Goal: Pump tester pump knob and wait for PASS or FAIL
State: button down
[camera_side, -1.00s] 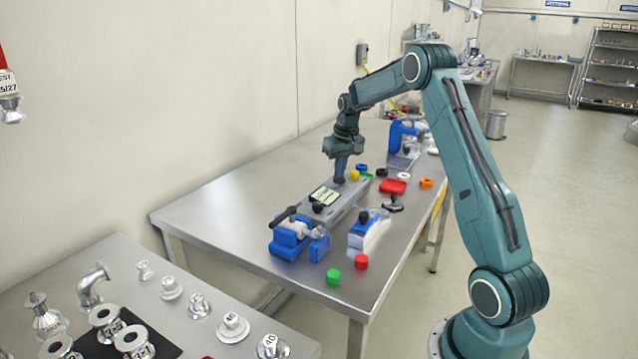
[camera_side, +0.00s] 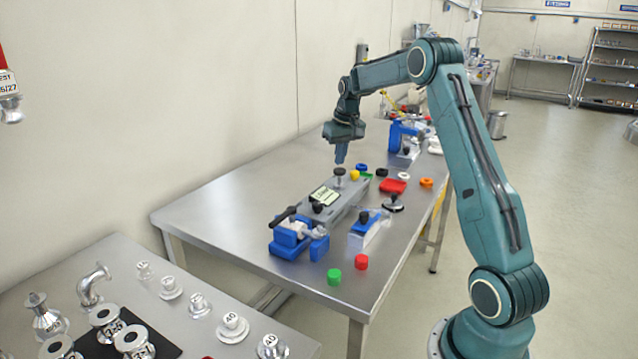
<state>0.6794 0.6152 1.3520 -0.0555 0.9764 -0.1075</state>
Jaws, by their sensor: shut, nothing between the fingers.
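The tester (camera_side: 346,203) is a long grey box on the steel table, with a small pale display (camera_side: 325,195) near its front end. A dark round pump knob (camera_side: 339,171) stands up at its far end. A second black knob (camera_side: 317,208) sits near the display. My gripper (camera_side: 340,161) points down just above the pump knob. Its fingers are shut and hold nothing. A small gap seems to lie between fingertips and knob, but contact is hard to judge. The display's text is too small to read.
A blue vise (camera_side: 290,240) with a black handle stands before the tester. A white and blue block (camera_side: 368,228) is at its right. Green (camera_side: 334,276) and red (camera_side: 361,262) caps lie near the front edge.

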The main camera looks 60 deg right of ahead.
aim_at(340, 170)
jog(key=shift+f, duration=2.2)
dwell(0.5)
jog(key=shift+r, duration=2.25)
jog(key=shift+r, duration=2.5)
